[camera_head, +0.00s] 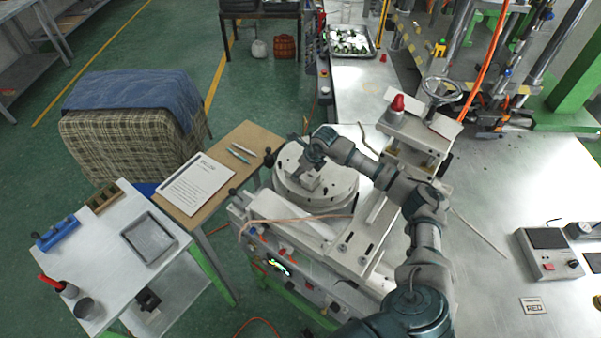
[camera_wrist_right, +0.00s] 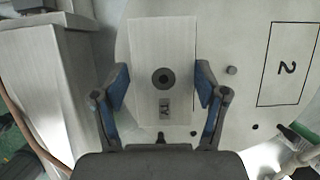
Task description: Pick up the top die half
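A pale grey rectangular die half (camera_wrist_right: 164,55) with a round dark hole and a small marked plate lies on a round plate (camera_wrist_right: 225,120). In the head view the die half (camera_head: 311,182) is partly covered by my gripper. My right gripper (camera_wrist_right: 162,84) is at the block, with one blue-padded finger on each long side. Both pads are very close to its sides; I cannot tell whether they touch or press on it. The round plate also shows in the head view (camera_head: 345,183). My left gripper is not in view.
A black-outlined rectangle marked "2" (camera_wrist_right: 288,65) is on the plate beside the block. A machine with a handwheel (camera_head: 441,91) stands at the right. A brown board with a paper sheet (camera_head: 195,184) and a white cart with a tray (camera_head: 149,239) are at the left.

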